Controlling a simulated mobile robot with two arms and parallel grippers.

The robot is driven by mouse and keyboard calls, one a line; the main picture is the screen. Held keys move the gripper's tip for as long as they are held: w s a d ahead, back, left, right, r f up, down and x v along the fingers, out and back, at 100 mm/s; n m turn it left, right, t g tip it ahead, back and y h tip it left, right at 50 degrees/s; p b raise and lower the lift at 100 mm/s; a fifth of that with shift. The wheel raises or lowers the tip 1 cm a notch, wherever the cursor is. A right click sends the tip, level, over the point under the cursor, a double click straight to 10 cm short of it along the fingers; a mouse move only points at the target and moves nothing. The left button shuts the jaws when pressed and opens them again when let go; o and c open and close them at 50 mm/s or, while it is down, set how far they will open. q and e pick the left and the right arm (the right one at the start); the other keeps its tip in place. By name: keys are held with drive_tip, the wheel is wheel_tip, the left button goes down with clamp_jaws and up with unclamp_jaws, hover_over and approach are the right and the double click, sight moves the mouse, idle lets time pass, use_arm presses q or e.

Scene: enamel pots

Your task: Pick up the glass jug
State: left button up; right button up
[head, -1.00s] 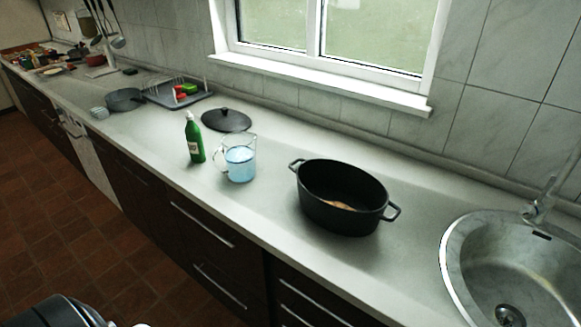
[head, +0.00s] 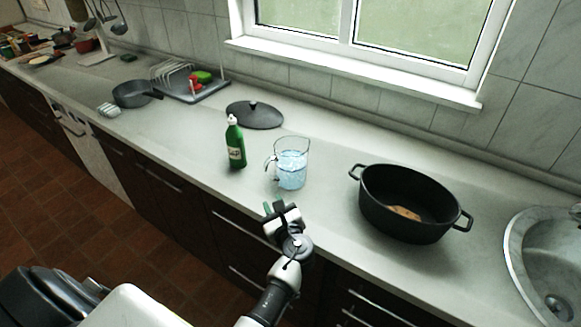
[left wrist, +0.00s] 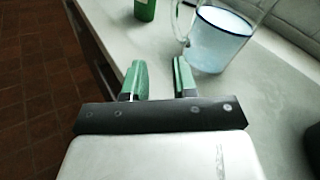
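The glass jug (head: 292,168) stands upright on the counter, clear glass with light blue liquid and a handle on its left side. It also shows at the top of the left wrist view (left wrist: 217,40), its handle just beyond the fingers. My left gripper (head: 276,208) is at the counter's front edge, just short of the jug. In the left wrist view its two green fingers (left wrist: 158,72) are apart with nothing between them. The right gripper is not in view.
A green bottle (head: 235,143) stands left of the jug, with a dark lid (head: 255,115) behind. A black pot (head: 408,207) with something brown inside stands to the right, before the sink (head: 545,262). A dish rack (head: 190,85) and grey pan (head: 134,94) are farther left.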

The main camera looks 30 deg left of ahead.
sight(267, 175)
use_arm(q)
drive_tip(key=shift+w+d+r+m+t, duration=0.3)
drive_tip(key=shift+w+r+m+t, duration=0.15)
drive_tip(key=shift+w+m, duration=0.3)
drive_tip(key=shift+w+r+m, duration=0.15)
drive_tip(key=shift+w+m, duration=0.2)
drive_tip(key=b+x, duration=0.1)
drive_tip(key=x, duration=0.4)
drive_tip(key=shift+r, duration=0.1)
drive_tip(key=shift+w+a+b, duration=0.3)
drive_tip(key=shift+a+b, duration=0.05)
drive_tip(key=shift+a, duration=0.05)
drive_tip(key=b+x, duration=0.1)
drive_tip(key=x, duration=0.2)
drive_tip(key=shift+a, duration=0.35)
drive_tip(key=shift+w+a+r, duration=0.1)
drive_tip(key=shift+w+a, duration=0.3)
drive_tip(key=shift+w, duration=0.05)
drive_tip(key=shift+s, duration=0.1)
drive_tip(key=shift+r, duration=0.1)
drive_tip(key=c, duration=0.4)
clamp_jaws()
